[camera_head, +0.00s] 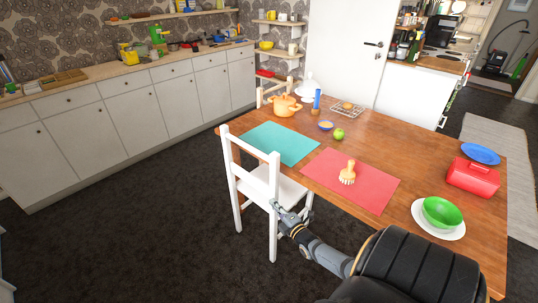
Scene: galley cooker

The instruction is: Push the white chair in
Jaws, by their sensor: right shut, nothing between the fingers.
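The white chair (256,167) stands at the near left side of the wooden dining table (392,151). Its backrest faces left and the front part of its seat (286,188) reaches toward the table edge. My right arm comes in from the lower right. My right gripper (276,206) is shut and empty, at the chair's near rear leg just below seat height. It looks very close to the leg; whether it touches cannot be told. My left gripper is not in view.
Dark carpet (150,220) left of the chair is clear, up to the cabinets (120,123).

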